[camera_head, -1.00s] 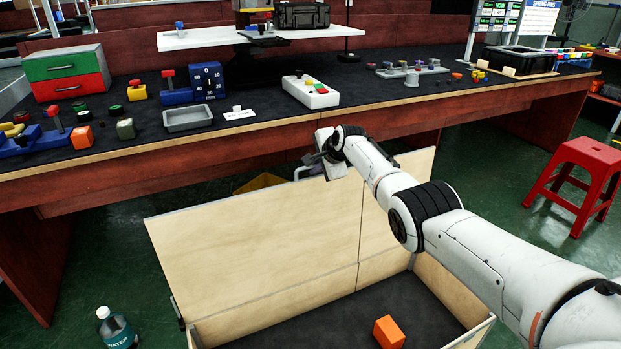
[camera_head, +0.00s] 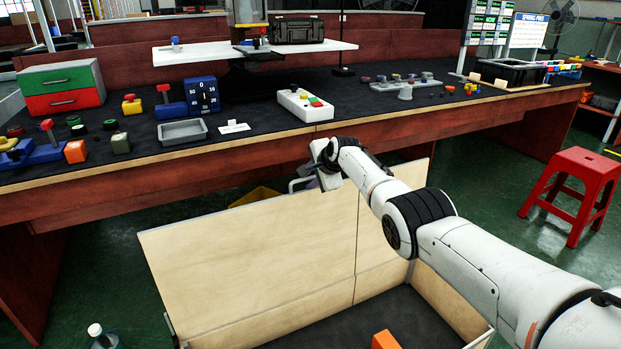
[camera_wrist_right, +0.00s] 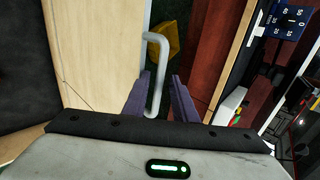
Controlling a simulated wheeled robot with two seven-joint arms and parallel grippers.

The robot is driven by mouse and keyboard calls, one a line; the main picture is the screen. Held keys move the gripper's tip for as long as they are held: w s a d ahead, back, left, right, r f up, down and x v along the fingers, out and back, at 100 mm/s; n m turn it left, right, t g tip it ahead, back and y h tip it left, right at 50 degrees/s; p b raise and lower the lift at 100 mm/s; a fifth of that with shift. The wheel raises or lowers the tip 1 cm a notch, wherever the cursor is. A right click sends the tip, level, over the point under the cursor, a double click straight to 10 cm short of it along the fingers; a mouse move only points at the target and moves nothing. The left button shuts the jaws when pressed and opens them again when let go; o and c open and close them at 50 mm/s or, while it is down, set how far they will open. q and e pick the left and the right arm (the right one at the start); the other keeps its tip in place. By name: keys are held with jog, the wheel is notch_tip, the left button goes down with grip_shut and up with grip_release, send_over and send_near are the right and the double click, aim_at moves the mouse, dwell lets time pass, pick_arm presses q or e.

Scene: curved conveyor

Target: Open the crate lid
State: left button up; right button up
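The wooden crate lid (camera_head: 255,255) stands raised at the back of the open crate (camera_head: 450,300), whose dark inside shows. My right gripper (camera_head: 312,180) is at the lid's upper edge, below the table front. In the wrist view, its purple fingers (camera_wrist_right: 160,88) are apart, on either side of a grey metal handle (camera_wrist_right: 154,62) beside the lid panel (camera_wrist_right: 95,50). A gap shows at the handle, so the fingers do not look closed on it. An orange block (camera_head: 385,341) lies in the crate, partly cut off by the picture edge. My left gripper is not in view.
A long dark-topped table (camera_head: 250,150) with drawers, trays and button boxes stands just behind the lid. A red stool (camera_head: 575,190) stands at right. A water bottle (camera_head: 101,338) is at lower left. A yellow object (camera_head: 255,197) shows behind the lid.

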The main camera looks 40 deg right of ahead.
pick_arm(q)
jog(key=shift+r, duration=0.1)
pick_arm(e)
jog(key=shift+s+a+f, duration=0.1)
jog(key=shift+s+f, duration=0.05)
jog(key=shift+f, duration=0.1)
jog(key=shift+s+r+p, duration=0.2)
jog(key=shift+r+p, duration=0.25)
jog(key=shift+p, duration=0.65)
jog(key=shift+s+a+r+p, duration=0.1)
jog(key=shift+s+r+p, duration=0.15)
jog(key=shift+p, duration=0.45)
pick_arm(q)
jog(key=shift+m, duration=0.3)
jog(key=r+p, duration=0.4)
jog(key=p, duration=0.1)
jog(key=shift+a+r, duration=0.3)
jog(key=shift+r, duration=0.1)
pick_arm(e)
jog(key=d+v, duration=0.1)
jog(key=v, duration=0.7)
jog(key=shift+s+a+r, duration=0.3)
jog(key=shift+a, duration=0.15)
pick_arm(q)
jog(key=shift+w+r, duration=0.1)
